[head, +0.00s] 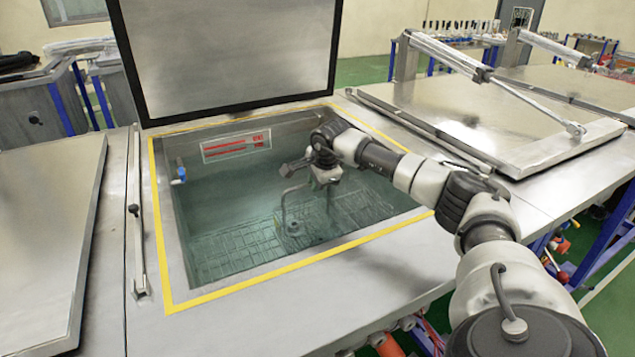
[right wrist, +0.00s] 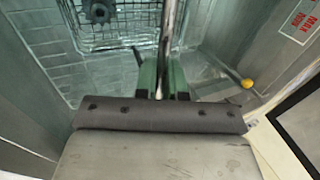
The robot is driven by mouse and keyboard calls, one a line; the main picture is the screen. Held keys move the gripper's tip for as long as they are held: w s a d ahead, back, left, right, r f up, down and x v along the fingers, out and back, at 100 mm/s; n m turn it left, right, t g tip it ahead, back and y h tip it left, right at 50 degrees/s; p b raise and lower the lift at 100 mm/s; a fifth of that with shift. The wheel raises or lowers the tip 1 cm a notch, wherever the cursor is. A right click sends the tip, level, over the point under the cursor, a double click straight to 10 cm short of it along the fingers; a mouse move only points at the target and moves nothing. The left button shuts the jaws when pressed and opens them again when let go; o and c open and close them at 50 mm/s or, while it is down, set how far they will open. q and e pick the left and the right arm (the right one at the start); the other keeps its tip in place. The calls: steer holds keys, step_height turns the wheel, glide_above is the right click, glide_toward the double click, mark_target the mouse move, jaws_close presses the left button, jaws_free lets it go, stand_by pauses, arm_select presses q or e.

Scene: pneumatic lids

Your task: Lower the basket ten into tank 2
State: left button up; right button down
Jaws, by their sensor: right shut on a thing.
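The open tank (head: 160,230) has a yellow border and greenish liquid inside. Its number does not show. My right gripper (head: 312,172) is over the tank, shut on the upright metal handle of the wire basket (head: 325,218). In the right wrist view the gripper's green fingers (right wrist: 163,80) clasp the rod, and the basket mesh (right wrist: 130,38) shows below with a dark round part in it. The basket hangs low in the tank, seemingly in the liquid; I cannot tell whether it touches the floor. My left gripper is out of view.
The tank's lid (head: 225,55) stands raised at the back. A closed lid (head: 45,235) lies to the left, and another with strut arms (head: 480,110) to the right. A blue valve (head: 181,173) sticks out of the left wall. A red-and-white sign (head: 236,147) is on the back wall.

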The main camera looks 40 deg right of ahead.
steer(key=shift+f+b, duration=0.3)
steer(key=shift+f, duration=0.15)
stand_by(0.4)
steer(key=c, duration=1.1)
jaws_free()
steer(key=shift+s+f, duration=0.1)
steer(key=w+p+v, duration=0.1)
steer(key=p+v, duration=0.2)
steer(key=v, duration=0.4)
steer(key=w+d+r+p+v, duration=0.1)
steer(key=w+p+v, duration=0.1)
steer(key=p+v, duration=0.2)
steer(key=w+r+p+v, duration=0.1)
steer(key=p+v, duration=0.3)
steer(key=v, duration=0.7)
steer(key=shift+w+d, duration=0.15)
